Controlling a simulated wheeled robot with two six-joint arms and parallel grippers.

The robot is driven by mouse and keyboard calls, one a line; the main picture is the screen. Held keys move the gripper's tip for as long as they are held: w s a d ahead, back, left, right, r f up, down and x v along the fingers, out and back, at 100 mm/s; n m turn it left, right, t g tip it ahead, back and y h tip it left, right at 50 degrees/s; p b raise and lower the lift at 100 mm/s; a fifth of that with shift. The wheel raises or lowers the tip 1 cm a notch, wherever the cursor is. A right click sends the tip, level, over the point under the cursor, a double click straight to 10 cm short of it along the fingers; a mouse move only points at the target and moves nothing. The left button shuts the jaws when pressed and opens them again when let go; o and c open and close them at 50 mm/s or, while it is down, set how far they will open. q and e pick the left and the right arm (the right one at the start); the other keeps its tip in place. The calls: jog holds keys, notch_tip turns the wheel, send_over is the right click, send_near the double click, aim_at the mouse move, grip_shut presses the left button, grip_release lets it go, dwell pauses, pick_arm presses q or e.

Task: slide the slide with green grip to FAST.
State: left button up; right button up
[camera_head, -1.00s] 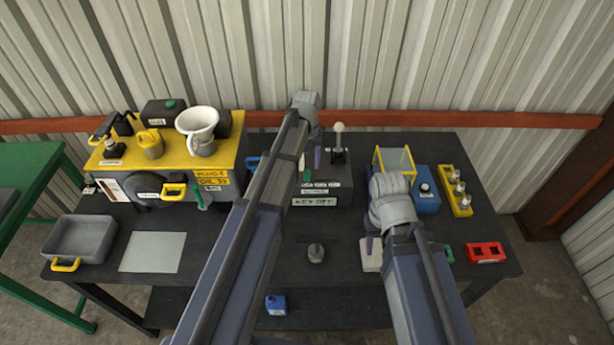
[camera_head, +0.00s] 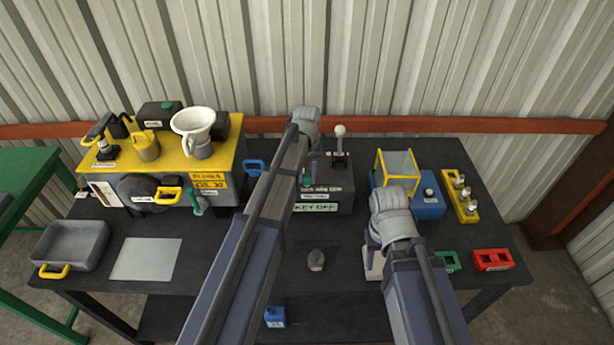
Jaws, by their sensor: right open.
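A dark grey control box (camera_head: 342,201) stands at the back middle of the table, with a "KEY OFF" label on its front and smaller labels above. A small green grip (camera_head: 307,181) shows on its top left, partly hidden by my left arm; the lettering there is too small to read. My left gripper (camera_head: 313,160) reaches over the box from above, close to the green grip. Its fingers are mostly hidden, and contact cannot be told. My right gripper (camera_head: 372,240) is open, pointing down above a pale block (camera_head: 374,266) right of the box.
A lever with a white knob (camera_head: 340,131) rises at the box's back right. A blue unit with a yellow frame (camera_head: 428,207) stands to the right. A yellow engine-like unit (camera_head: 226,165) stands left. A grey knob (camera_head: 316,259) sits in front.

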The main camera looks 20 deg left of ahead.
pick_arm(q)
grip_shut()
dwell(0.9)
